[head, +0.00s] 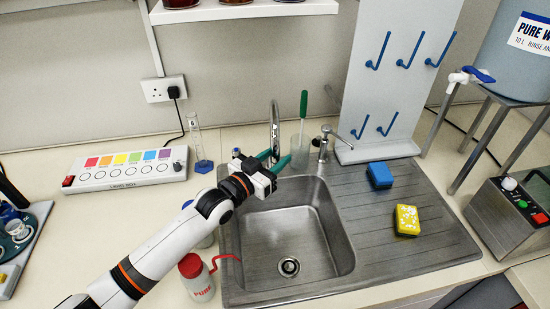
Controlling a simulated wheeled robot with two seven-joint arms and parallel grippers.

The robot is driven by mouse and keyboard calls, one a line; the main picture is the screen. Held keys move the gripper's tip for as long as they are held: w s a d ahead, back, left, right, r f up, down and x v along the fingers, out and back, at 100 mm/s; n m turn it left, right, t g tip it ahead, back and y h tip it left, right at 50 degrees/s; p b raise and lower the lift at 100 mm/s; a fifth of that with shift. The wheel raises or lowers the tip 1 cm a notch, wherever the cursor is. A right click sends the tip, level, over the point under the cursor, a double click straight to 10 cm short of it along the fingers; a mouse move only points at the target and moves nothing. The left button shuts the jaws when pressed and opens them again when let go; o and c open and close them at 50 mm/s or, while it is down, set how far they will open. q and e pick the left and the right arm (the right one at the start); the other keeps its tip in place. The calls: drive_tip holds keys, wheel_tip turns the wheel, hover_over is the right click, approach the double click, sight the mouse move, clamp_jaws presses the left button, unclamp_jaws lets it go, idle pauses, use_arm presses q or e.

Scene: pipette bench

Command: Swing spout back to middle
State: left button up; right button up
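The tall chrome spout (274,122) rises at the back left of the sink (300,228). Its lower end is partly hidden by my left gripper. My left gripper (272,159) is over the sink's back left corner, with its teal fingers apart. The spout shows in line with the gap between the fingers; I cannot tell whether they touch it. A smaller chrome fixture with a lever (324,143) stands to the right, behind the sink. My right gripper is not in view.
A glass with a green-handled brush (303,104) stands just right of the spout. A measuring cylinder (197,140) is to the left. A red-capped wash bottle (196,278) stands by the sink's left edge. Blue (379,175) and yellow (407,220) sponges lie on the drainboard.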

use_arm(q)
drive_tip(key=shift+s+a, duration=0.15)
drive_tip(key=b+v, duration=0.3)
drive_tip(key=v, duration=0.8)
drive_tip(key=shift+s+a+b, duration=0.2)
drive_tip(key=shift+s+b, duration=0.05)
drive_tip(key=shift+b, duration=0.1)
